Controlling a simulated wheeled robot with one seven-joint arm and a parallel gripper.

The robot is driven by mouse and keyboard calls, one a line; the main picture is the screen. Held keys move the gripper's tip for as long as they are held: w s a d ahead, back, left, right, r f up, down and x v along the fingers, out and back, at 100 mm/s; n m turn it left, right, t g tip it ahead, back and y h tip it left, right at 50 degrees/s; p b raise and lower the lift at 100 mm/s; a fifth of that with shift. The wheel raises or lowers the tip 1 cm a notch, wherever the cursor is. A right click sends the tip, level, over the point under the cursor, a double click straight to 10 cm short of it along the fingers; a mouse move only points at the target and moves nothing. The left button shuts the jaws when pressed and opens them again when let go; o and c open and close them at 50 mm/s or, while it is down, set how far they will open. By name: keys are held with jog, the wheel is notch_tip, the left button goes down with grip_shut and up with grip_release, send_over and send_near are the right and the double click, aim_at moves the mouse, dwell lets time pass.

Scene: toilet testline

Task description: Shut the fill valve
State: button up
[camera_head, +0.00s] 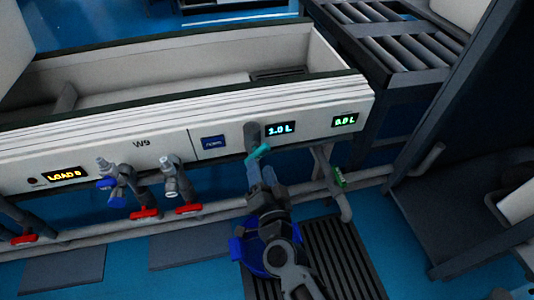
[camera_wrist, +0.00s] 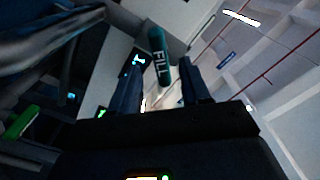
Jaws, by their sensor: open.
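The fill valve's teal lever (camera_head: 258,152) sticks out from the front panel beside the display reading 1.0 L (camera_head: 281,129). In the wrist view the lever (camera_wrist: 158,57) is marked FILL. A grey cylindrical part (camera_head: 252,133) shows just above the lever in the head view. My gripper (camera_head: 262,172) is open and reaches up from below, close to the lever. In the wrist view the lever appears between the two dark fingers, with a gap on each side. I cannot tell how deep it sits between them.
A green display reading 0.0 L (camera_head: 345,121) is to the right. Grey fittings with red handles (camera_head: 188,208) hang below the panel at left. A pipe with a green handle (camera_head: 340,177) is right of my gripper. A roller conveyor (camera_head: 385,45) stands at upper right.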

aim_at(255, 153)
jog(key=b+x, duration=0.2)
jog(key=x, duration=0.4)
jog(key=shift+w, duration=0.25)
jog(key=shift+c, duration=0.3)
jog(key=shift+a, duration=0.1)
grip_shut()
